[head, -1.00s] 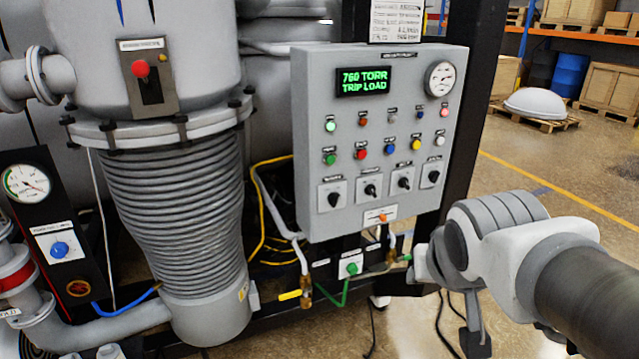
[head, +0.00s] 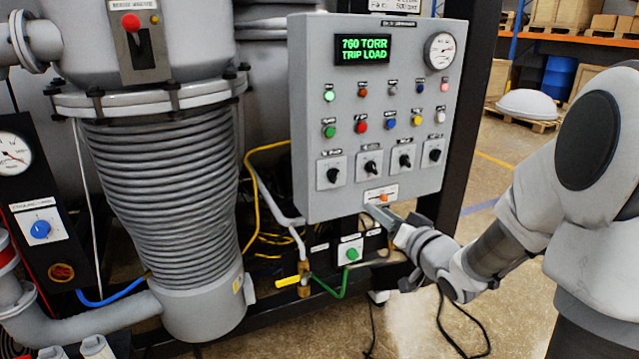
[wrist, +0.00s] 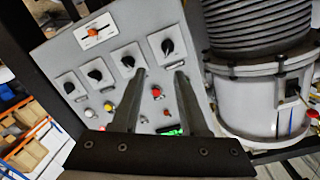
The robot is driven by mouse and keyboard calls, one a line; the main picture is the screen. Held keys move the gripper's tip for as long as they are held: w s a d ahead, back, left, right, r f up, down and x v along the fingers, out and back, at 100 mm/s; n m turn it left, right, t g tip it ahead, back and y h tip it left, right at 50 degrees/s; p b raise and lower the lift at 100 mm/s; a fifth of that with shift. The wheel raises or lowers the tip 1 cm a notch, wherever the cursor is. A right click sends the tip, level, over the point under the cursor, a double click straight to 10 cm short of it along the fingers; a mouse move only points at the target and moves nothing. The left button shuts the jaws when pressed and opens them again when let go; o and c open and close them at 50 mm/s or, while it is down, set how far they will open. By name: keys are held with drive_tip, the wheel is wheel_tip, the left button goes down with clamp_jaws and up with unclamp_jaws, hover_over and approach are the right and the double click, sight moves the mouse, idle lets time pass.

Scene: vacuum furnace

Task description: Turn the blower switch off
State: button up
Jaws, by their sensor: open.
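The grey control panel (head: 305,110) has a row of black rotary switches, with labels too small to read, so I cannot tell which is the blower switch. From left they are the first (head: 333,174), second (head: 370,167), third (head: 404,161) and fourth (head: 435,155). In the wrist view the panel appears upside down, and the first switch (wrist: 167,46) is at the right end of the row. My gripper (head: 372,210) is open and empty, by the panel's lower edge. In the wrist view my fingertips (wrist: 160,72) point toward the panel, with no switch between them.
An orange switch (head: 383,198) sits low on the panel, just above my gripper. Coloured buttons and a green display (head: 363,49) are above the rotary switches. A ribbed column (head: 165,190) stands left. A green-button box (head: 350,252), pipes and cables lie below the panel.

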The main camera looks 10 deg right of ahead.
drive_tip(key=y, duration=0.1)
drive_tip(key=b, duration=0.2)
approach(337, 177)
drive_tip(key=shift+t, duration=0.4)
drive_tip(key=x, duration=0.8)
drive_tip(key=shift+w+a+f, duration=0.1)
drive_tip(key=shift+w+f, duration=0.05)
drive_tip(key=shift+f, duration=0.1)
clamp_jaws()
